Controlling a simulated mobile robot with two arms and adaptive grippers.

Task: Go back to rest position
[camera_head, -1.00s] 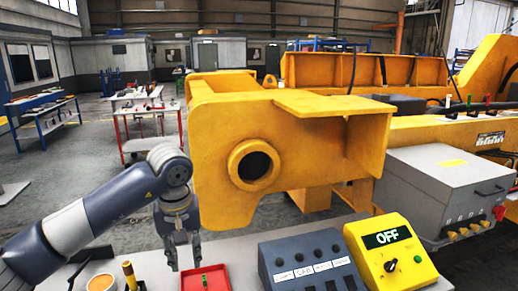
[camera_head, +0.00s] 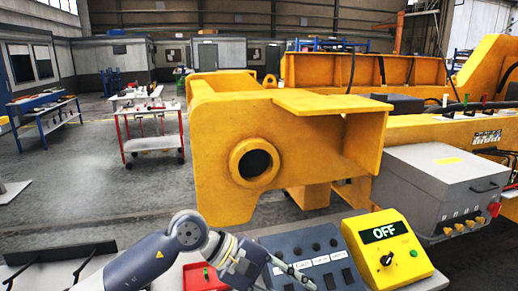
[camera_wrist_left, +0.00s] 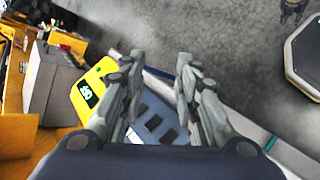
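My left arm reaches in low from the left in the head view. Its gripper (camera_head: 290,272) is over the front of the dark grey slotted panel (camera_head: 322,240). In the left wrist view the two fingers (camera_wrist_left: 160,70) stand apart with nothing between them. The blue-grey panel (camera_wrist_left: 158,118) shows beyond and between them. A yellow control box (camera_head: 388,250) with a display reading OFF stands to the right of the panel; it also shows in the left wrist view (camera_wrist_left: 88,88). My right gripper is in neither view.
A red tray (camera_head: 193,278) is partly hidden behind my left arm. A large yellow casting (camera_head: 225,150) with a round bore stands behind the bench. A grey box (camera_head: 440,185) with a red knob is at the right. Open floor lies at the left.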

